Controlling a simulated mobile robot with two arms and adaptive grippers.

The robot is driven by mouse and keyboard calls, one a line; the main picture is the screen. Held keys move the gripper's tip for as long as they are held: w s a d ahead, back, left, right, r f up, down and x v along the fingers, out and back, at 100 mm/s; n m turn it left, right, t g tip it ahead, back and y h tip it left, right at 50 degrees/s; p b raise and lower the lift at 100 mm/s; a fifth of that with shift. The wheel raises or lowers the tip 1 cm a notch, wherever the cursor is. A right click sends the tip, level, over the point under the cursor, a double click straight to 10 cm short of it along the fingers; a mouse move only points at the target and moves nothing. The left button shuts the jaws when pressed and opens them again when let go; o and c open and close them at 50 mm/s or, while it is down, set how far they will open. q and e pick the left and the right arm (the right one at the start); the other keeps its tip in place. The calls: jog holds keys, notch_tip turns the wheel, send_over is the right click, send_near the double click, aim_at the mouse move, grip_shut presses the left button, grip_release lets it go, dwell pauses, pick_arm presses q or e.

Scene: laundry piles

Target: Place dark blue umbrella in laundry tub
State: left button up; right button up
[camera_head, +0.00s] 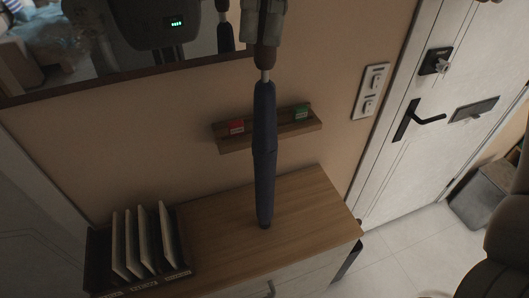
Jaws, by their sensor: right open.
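The dark blue umbrella (264,150) is closed and upright, with its brown handle at the top and its tip low in front of the wooden cabinet top. I cannot tell whether the tip touches the cabinet. My right gripper (265,22) is at the top edge of the view, at the umbrella's handle. It is open, and its fingertips are partly cut off and hard to make out. My left gripper is not in view. I cannot make out a laundry tub for sure.
A cabinet (310,215) stands against the wall, with a slotted rack (178,275) at its left. A small wall shelf (265,138) holds red and green items. A mirror hangs above. A white door (410,165) and a grey bin (485,195) are at the right.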

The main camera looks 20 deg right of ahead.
jog(key=shift+f, duration=1.05)
jog(key=shift+a, duration=0.1)
grip_shut()
